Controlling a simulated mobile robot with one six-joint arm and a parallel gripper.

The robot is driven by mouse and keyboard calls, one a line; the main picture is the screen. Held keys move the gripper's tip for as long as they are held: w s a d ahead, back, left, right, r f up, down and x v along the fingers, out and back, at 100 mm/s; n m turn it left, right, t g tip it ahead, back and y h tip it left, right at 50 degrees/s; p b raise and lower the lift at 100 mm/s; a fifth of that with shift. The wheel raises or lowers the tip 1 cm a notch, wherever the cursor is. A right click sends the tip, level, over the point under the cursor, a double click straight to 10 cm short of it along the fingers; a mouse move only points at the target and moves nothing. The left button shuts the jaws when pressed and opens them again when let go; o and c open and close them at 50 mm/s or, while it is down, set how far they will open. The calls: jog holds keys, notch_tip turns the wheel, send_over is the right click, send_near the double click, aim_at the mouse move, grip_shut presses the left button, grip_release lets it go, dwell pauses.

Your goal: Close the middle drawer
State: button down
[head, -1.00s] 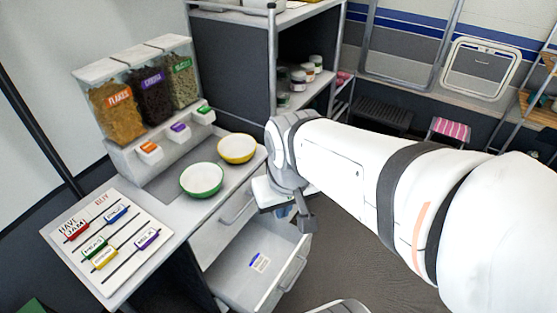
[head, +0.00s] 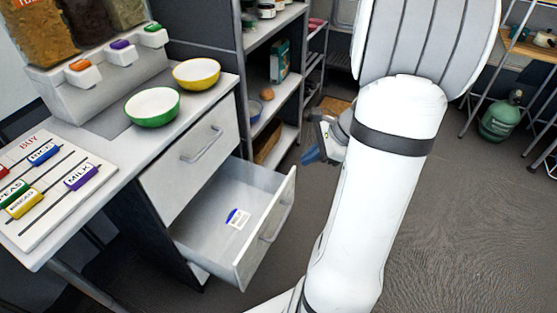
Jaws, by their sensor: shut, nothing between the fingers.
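The middle drawer (head: 268,230) is pulled out from the white cabinet under the counter. Its front panel with a grey bar handle faces right, and a small white and blue label lies on its floor. The drawer above it (head: 190,150) is shut. My gripper (head: 312,156) is shut and empty. In the picture it appears up and to the right of the open drawer's front, apart from it. My wrist partly hides the gripper.
A green bowl (head: 152,107) and a yellow bowl (head: 197,73) stand on the counter beside the cereal dispenser (head: 90,70). A shopping-list board (head: 45,185) lies at the left. A dark shelf unit (head: 262,90) stands behind. The floor right of the drawer looks clear.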

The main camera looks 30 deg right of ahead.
jog(key=d+f+m+t+b, duration=0.3)
jog(key=d+f+m+b, duration=0.3)
jog(key=d+f, duration=0.4)
jog(key=b, duration=0.4)
send_near(291, 178)
jog(key=shift+m, duration=0.4)
jog(key=x, duration=0.5)
jog(key=shift+s+a+f, duration=0.1)
jog(key=shift+f, duration=0.15)
jog(key=shift+w+a+r, duration=0.1)
jog(key=shift+w+a, duration=0.15)
jog(key=shift+w, duration=0.1)
